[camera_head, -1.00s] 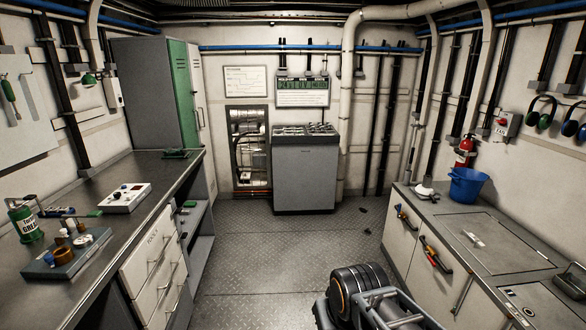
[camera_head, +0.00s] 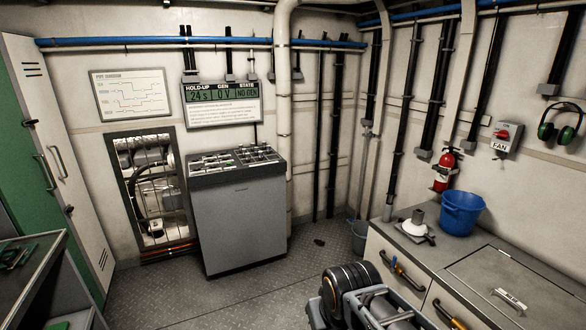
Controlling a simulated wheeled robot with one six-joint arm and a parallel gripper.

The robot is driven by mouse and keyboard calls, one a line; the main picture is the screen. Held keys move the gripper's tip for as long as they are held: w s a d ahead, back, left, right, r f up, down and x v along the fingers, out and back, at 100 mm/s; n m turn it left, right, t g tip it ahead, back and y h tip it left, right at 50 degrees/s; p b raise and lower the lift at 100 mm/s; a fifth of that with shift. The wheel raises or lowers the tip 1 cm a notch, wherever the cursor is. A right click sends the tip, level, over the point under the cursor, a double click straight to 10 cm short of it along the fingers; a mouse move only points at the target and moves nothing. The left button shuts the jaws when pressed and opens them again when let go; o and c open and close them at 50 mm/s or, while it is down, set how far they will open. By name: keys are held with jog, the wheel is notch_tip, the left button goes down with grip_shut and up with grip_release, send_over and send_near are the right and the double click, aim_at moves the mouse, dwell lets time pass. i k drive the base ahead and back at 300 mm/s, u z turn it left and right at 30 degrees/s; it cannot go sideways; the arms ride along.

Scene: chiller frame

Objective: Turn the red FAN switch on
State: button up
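The red FAN switch (camera_head: 503,134) sits on a grey box on the right wall, with a white FAN label (camera_head: 500,147) below it. It is small in this view, and I cannot tell its set position. It is above and to the right of the blue bucket. Part of my own arm shows at the bottom centre. My gripper is not in view.
A counter (camera_head: 480,250) runs along the right wall below the switch, bearing a blue bucket (camera_head: 462,214). A fire extinguisher (camera_head: 445,170) hangs left of the switch, and ear defenders (camera_head: 560,125) hang right. A grey cabinet (camera_head: 238,220) stands at the back. Floor before it is mostly clear.

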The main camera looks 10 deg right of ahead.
aim_at(503, 134)
jog(key=z, duration=0.9)
jog(key=i, duration=1.85)
jog(key=z, duration=1.1)
